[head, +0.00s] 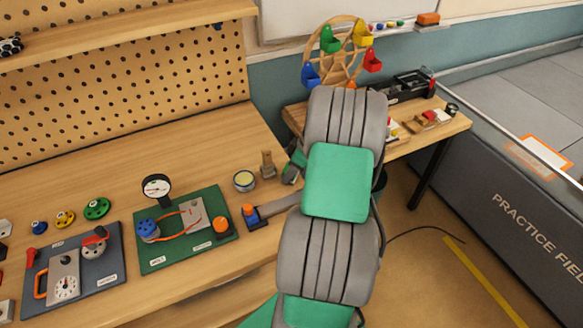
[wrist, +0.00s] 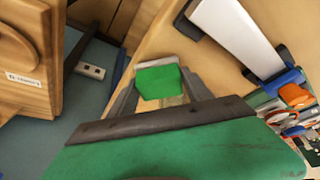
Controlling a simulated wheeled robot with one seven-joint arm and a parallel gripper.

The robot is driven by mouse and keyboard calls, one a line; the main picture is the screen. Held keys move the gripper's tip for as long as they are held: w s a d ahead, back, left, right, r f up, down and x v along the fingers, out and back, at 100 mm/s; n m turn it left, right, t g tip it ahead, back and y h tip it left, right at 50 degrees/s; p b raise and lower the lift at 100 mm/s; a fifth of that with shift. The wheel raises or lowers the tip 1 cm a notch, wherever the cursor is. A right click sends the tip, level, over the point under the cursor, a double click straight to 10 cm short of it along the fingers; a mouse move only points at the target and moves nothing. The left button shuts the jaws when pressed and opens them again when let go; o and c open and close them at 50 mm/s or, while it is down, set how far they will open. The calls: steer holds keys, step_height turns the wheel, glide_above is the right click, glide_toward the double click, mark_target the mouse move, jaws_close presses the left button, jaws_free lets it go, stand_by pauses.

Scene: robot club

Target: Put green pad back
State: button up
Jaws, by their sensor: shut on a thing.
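A small green block, which I take for the green pad (wrist: 158,80), sits between my two finger tips in the wrist view. My gripper (wrist: 160,88) is shut on it. The pad's near side faces the camera; its far side is hidden. In the head view my gripper (head: 293,168) is at the right end of the long workbench, mostly hidden behind my grey and green arm. I cannot tell the pad apart there. Where the pad belongs cannot be told from these frames.
A tin (head: 244,181) and a wooden piece (head: 267,166) stand left of my gripper. A green board (head: 183,250) lies farther left. A toy Ferris wheel (head: 340,55) stands on the small table behind.

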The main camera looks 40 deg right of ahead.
steer(key=shift+f, duration=0.3)
steer(key=o, duration=1.3)
steer(key=shift+r, duration=0.15)
